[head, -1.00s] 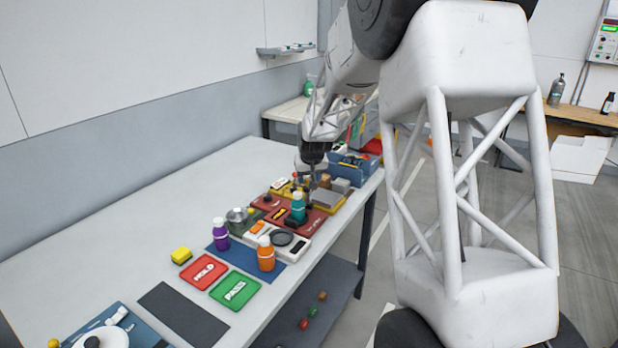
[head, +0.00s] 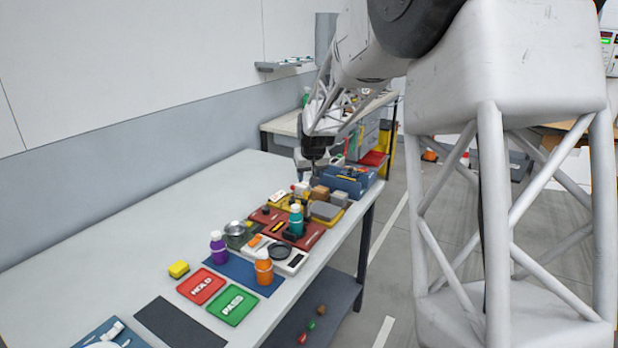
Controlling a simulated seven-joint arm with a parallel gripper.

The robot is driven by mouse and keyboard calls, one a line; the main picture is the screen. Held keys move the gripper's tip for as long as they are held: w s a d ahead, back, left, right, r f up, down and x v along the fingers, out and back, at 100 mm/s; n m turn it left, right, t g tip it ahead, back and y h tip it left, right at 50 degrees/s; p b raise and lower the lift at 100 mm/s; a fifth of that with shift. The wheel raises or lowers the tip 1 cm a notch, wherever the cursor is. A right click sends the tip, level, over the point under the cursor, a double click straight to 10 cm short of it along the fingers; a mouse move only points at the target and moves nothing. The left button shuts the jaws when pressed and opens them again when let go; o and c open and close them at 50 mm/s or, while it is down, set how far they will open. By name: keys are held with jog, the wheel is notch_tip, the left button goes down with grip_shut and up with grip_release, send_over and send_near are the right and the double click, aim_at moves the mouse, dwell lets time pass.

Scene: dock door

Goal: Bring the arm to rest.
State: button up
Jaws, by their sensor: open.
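My gripper (head: 305,180) hangs at the end of my arm over the far part of the long white table (head: 120,250). Its jaws are small and dark in this view and look open, with nothing seen between them. It is above the yellow tray (head: 282,203) that holds small blocks, and close to the blue bin (head: 350,182). Whether the fingertips touch anything there cannot be told. A teal bottle (head: 296,221) stands on a red tray nearer to me.
A purple bottle (head: 218,247) and an orange bottle (head: 264,268) stand on a blue mat. Red HOLD (head: 201,287) and green PASS (head: 233,305) cards, a yellow block (head: 179,269) and a dark mat (head: 178,325) lie nearer. The table's left side is clear.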

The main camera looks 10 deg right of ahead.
jog(key=shift+s, duration=0.1)
jog(key=s+a+r, duration=0.1)
jog(key=s+r, duration=0.2)
jog(key=s, duration=1)
jog(key=s+a+r+g, duration=0.1)
jog(key=s+a+r, duration=0.1)
jog(key=s, duration=1.1)
jog(key=s+a+r, duration=0.1)
jog(key=s+r, duration=0.2)
jog(key=s, duration=1)
jog(key=s+f+g, duration=0.1)
jog(key=s+f, duration=0.2)
jog(key=s, duration=1.1)
jog(key=shift+a+f, duration=0.3)
jog(key=shift+f, duration=0.05)
